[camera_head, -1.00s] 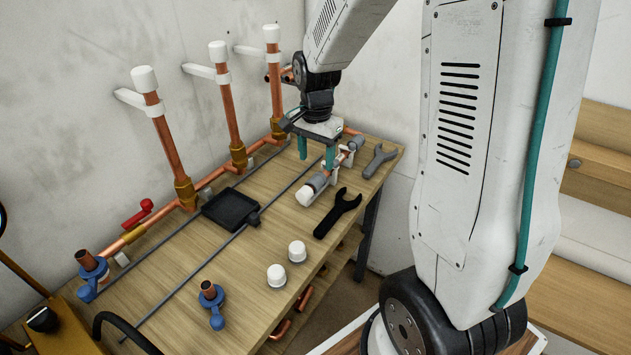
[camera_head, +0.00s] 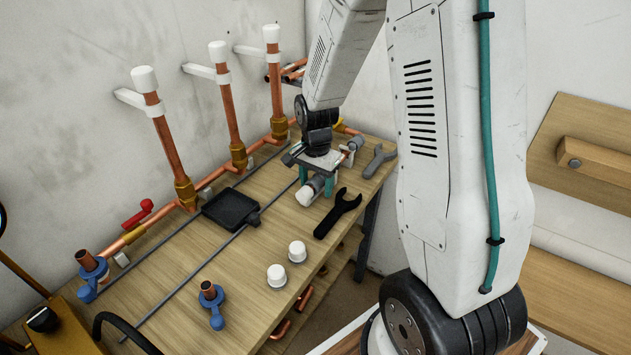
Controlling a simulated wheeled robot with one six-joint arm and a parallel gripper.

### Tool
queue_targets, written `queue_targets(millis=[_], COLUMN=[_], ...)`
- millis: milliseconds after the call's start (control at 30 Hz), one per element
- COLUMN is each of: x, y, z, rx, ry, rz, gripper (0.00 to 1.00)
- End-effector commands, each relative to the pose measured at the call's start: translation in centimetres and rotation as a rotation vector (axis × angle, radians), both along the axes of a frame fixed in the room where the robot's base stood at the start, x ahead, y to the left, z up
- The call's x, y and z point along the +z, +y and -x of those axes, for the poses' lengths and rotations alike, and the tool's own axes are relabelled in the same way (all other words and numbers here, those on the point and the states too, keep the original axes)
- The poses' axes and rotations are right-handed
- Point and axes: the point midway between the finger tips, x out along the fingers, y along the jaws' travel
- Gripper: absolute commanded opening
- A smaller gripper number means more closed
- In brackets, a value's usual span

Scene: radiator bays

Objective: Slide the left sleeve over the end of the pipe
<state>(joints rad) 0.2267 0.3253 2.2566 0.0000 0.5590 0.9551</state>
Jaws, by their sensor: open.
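A short pipe assembly lies near the bench's far right end. Its near end carries a white piece (camera_head: 305,197), with the grey left sleeve (camera_head: 316,184) just behind it. A second grey sleeve (camera_head: 355,143) sits at the far end. My gripper (camera_head: 316,181) points down over this assembly, open. One teal finger shows left of the left sleeve and one right of it. I cannot tell whether they touch it. My wrist hides most of the pipe between the two sleeves.
A black wrench (camera_head: 338,213) and a grey wrench (camera_head: 379,160) lie beside the assembly. Two white caps (camera_head: 277,275) (camera_head: 297,251) stand nearer. A black pad (camera_head: 230,209) lies left. Upright copper pipes (camera_head: 165,145) line the wall. Bare bench (camera_head: 245,270) shows in front.

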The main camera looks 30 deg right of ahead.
Motion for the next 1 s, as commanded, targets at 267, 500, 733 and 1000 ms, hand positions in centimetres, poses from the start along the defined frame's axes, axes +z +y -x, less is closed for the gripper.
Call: queue_targets(millis=[267,500,733,1000], x=[0.0,0.0,0.0,0.0], y=[0.0,-0.1,-1.0,-2.5], z=[0.0,0.0,-0.5,-1.1], rx=[0.000,0.000,-0.001,-0.001], ry=[0.000,0.000,-0.001,-0.001], rz=[0.000,0.000,0.000,0.000], gripper=[0.28,0.20,0.20,0.20])
